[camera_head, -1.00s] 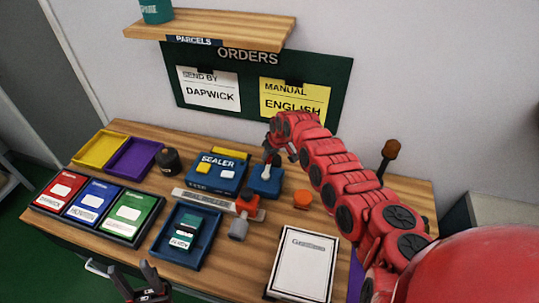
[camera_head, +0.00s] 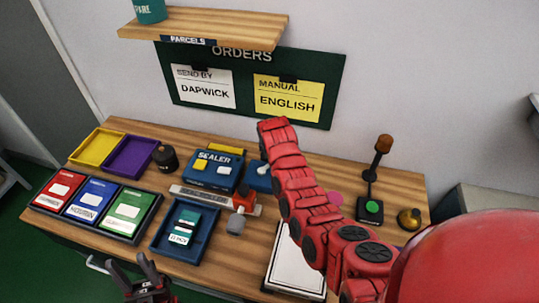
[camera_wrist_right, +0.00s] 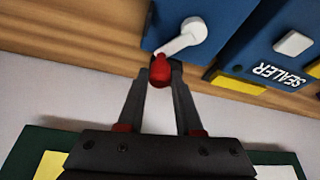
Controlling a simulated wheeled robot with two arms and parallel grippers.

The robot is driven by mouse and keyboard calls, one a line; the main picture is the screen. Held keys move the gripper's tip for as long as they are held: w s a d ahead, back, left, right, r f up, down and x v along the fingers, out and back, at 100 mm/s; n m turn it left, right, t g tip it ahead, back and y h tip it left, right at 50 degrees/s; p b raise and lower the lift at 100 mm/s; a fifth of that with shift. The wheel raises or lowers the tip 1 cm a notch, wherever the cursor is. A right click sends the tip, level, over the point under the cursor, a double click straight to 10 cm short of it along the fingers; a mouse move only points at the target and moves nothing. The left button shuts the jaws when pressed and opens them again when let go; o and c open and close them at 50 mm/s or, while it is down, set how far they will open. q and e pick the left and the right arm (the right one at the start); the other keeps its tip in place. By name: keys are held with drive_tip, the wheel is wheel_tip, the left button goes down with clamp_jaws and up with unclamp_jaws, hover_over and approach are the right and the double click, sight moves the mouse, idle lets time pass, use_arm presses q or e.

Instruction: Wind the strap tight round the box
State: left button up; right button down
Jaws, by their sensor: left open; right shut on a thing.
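The teal box (camera_head: 185,226) lies in a blue tray (camera_head: 207,241) and bears a white label and a pale band across it; I cannot tell how tight the band is. Behind it stand the blue sealer (camera_head: 211,176) and a smaller blue crank unit (camera_head: 257,178), partly hidden by my right arm. In the right wrist view, my right gripper (camera_wrist_right: 160,80) is shut on the red knob (camera_wrist_right: 160,72) of the grey crank (camera_wrist_right: 184,39); in the head view my arm hides this gripper. My left gripper (camera_head: 140,268) is open and empty at the front edge.
A pale bar with a red clamp (camera_head: 242,201) lies behind the tray. Red, blue and green cards (camera_head: 95,205) and yellow and purple trays (camera_head: 131,156) are at left. A lamp (camera_head: 384,143), green button (camera_head: 372,208) and bell (camera_head: 409,219) stand right.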

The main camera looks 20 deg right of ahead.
drive_tip(key=m+b, duration=0.2)
drive_tip(key=b, duration=0.1)
drive_tip(key=s+m+h+b, duration=0.1)
drive_tip(key=m+b, duration=0.1)
drive_tip(key=b, duration=0.2)
drive_tip(key=s+m+g+h+b, duration=0.1)
drive_tip(key=m+b, duration=0.1)
drive_tip(key=b, duration=0.2)
drive_tip(key=shift+s+f, duration=0.2)
drive_tip(key=shift+f, duration=0.15)
drive_tip(key=shift+s+a+r+m+g+b, duration=0.15)
drive_tip(key=shift+s+m+g+b, duration=0.35)
drive_tip(key=shift+m, duration=0.3)
drive_tip(key=shift+s+r+m+h+b, duration=0.2)
drive_tip(key=shift+m+h+b, duration=0.15)
drive_tip(key=shift+m, duration=0.65)
drive_tip(key=shift+g, duration=0.3)
drive_tip(key=c, duration=0.6)
unclamp_jaws()
drive_tip(key=shift+a, duration=0.1)
